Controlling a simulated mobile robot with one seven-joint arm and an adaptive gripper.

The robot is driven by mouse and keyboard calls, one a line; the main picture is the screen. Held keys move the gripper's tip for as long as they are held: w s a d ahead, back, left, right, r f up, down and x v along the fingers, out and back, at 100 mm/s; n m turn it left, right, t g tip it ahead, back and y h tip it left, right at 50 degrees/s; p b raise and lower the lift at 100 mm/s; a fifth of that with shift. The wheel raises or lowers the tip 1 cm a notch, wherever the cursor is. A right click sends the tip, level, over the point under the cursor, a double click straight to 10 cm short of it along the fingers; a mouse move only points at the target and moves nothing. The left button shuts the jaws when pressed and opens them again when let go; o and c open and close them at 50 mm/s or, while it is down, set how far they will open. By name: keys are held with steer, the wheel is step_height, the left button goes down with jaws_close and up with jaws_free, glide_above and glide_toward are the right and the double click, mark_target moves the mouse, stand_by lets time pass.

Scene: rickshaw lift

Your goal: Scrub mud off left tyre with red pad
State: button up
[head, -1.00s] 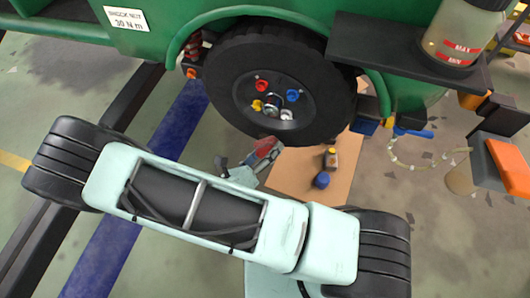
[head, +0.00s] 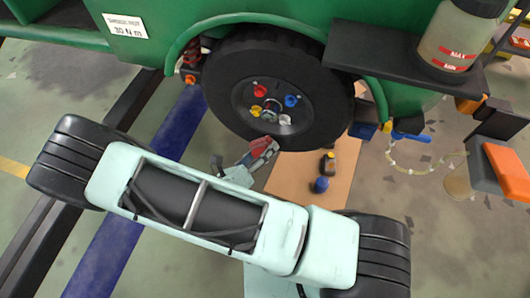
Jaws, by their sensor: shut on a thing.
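The black tyre (head: 225,112) is on a wheel under the green vehicle body, with coloured nuts on its hub. I cannot make out mud on it. My gripper (head: 255,156), grey and partly hidden behind my pale arm, is shut on the red pad (head: 264,144). The pad is at the tyre's lower left edge, tilted up to the right. I cannot tell whether it touches the rubber.
A brown sheet (head: 292,178) lies below the wheel with a small dark bottle (head: 328,163) and a blue-topped item (head: 321,185). A black shelf (head: 375,50) carries a fluid bottle (head: 455,40) at upper right. An orange block (head: 507,165) is at far right.

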steer(key=shift+w+a+r, duration=0.1)
steer(key=shift+w+a, duration=0.1)
steer(key=shift+a, duration=0.4)
steer(key=shift+w+a+r, duration=0.1)
steer(key=shift+w+a, duration=0.1)
steer(key=shift+a, duration=0.4)
steer(key=shift+w+d, duration=0.1)
steer(key=shift+s+d+f+p, duration=0.1)
steer(key=shift+s+d+p, duration=0.15)
steer(key=shift+d, duration=0.8)
steer(key=shift+s+d+f+p, duration=0.1)
steer(key=shift+s+d, duration=0.15)
steer(key=shift+d, duration=0.8)
steer(key=shift+c, duration=0.4)
